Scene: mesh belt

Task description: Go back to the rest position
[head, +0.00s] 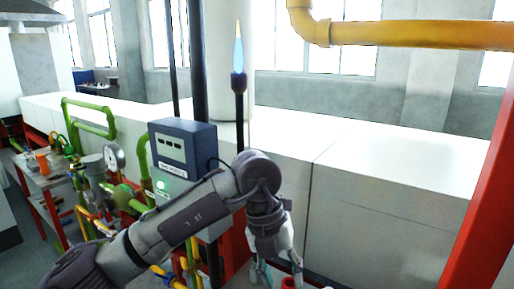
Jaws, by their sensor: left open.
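My left arm comes in from the lower left, bends at the middle of the head view, and hangs down at its end. My left gripper (277,268) points down at the bottom edge of the view, with its fingers spread apart. A small red thing (289,283) shows at the bottom edge by the right finger; I cannot tell what it is or whether they touch. I see nothing held between the fingers. The lower end of the gripper is partly cut off. My right gripper does not show.
A blue-grey control box (183,142) stands close behind my left forearm. Green pipes (90,103) and a gauge (114,157) are at left. A long white housing (385,170) runs behind. A red post (487,205) slants at right; a yellow pipe (420,35) crosses above.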

